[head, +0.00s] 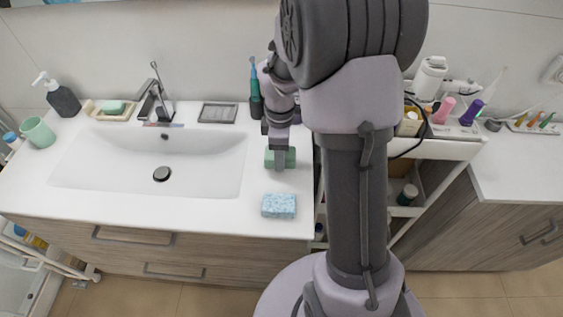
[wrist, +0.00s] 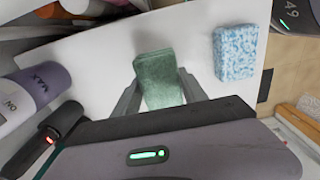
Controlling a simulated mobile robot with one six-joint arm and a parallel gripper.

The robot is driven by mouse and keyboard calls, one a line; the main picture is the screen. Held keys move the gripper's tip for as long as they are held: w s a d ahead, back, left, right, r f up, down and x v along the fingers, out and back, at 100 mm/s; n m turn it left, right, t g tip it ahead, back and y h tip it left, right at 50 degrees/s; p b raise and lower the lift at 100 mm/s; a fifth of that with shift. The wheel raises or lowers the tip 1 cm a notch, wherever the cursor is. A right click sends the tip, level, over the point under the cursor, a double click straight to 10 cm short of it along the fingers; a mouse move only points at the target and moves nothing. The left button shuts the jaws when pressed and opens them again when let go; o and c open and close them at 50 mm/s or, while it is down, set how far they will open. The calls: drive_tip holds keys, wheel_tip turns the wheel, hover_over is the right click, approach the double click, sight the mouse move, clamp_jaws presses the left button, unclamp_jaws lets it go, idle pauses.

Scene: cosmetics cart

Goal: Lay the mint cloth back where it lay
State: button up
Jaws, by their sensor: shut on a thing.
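The mint cloth (head: 290,157) is a folded green block at the right end of the white counter, right of the basin. My gripper (head: 279,165) comes down over it from above. In the wrist view, the mint cloth (wrist: 158,70) sits between the two fingers of my gripper (wrist: 160,84), which are shut on its sides. Its far end sticks out past the fingertips. I cannot tell whether the cloth touches the counter or hangs just above it.
A blue speckled cloth or sponge (head: 279,206) lies nearer the counter's front edge; it also shows in the wrist view (wrist: 235,52). A teal toothbrush (head: 254,80) stands behind. A dark tray (head: 217,113) lies behind the basin (head: 100,165). A cart (head: 450,150) stands right.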

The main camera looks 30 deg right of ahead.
wheel_tip(320, 180, down, 4)
drive_tip(key=shift+d+r+b, duration=0.15)
drive_tip(key=shift+r+b, duration=0.05)
drive_tip(key=shift+b, duration=0.7)
drive_tip(key=shift+f, duration=0.2)
drive_tip(key=o, duration=1.2)
drive_tip(key=shift+r, duration=0.1)
